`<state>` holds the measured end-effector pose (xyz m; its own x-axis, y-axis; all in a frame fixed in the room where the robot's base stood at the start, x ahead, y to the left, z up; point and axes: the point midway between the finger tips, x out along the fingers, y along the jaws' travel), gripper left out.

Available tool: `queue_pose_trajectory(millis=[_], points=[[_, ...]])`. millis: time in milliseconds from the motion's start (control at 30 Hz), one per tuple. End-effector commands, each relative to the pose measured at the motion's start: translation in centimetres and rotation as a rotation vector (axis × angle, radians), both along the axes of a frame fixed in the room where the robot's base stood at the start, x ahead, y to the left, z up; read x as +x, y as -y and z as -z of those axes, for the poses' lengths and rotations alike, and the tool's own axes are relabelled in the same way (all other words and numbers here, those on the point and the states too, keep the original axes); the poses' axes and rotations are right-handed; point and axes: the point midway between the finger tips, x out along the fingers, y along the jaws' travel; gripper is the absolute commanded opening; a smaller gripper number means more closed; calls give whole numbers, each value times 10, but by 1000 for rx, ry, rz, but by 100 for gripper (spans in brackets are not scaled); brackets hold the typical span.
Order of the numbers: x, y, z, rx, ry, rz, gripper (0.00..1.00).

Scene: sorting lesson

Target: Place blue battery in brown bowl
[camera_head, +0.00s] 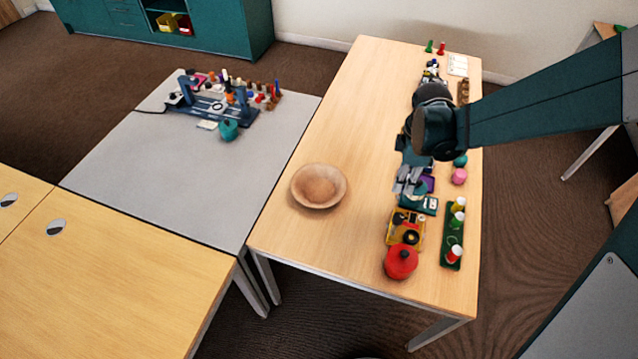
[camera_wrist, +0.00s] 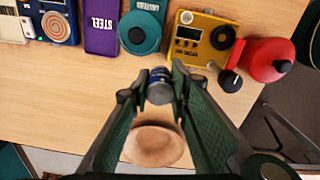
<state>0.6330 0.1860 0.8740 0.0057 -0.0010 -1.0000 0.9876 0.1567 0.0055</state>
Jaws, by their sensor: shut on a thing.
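The brown bowl (camera_head: 319,186) is wooden and stands on the left side of the wooden table in the head view. It also shows in the wrist view (camera_wrist: 154,147), low in the picture between my fingers, and it looks empty. My gripper (camera_head: 408,183) is above the row of objects on the table's right side, to the right of the bowl. In the wrist view my gripper (camera_wrist: 159,88) is shut on the blue battery (camera_wrist: 159,78), a small blue cylinder with a grey end. I cannot make out the battery in the head view.
Close to my gripper are a yellow device (camera_head: 405,229), a red pot (camera_head: 401,262) and a green tray (camera_head: 453,236) with several small containers. A purple case (camera_wrist: 101,27) marked STEEL lies nearby. The table between the bowl and these objects is clear.

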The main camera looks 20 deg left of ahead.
Motion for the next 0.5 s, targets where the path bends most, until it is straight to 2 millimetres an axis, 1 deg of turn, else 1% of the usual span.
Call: queue_pose_trajectory(millis=[33, 233, 500], points=[[1, -12, 0, 0, 0, -4, 5], [5, -61, 0, 0, 1, -4, 5], [2, -130, 0, 0, 3, -4, 5]])
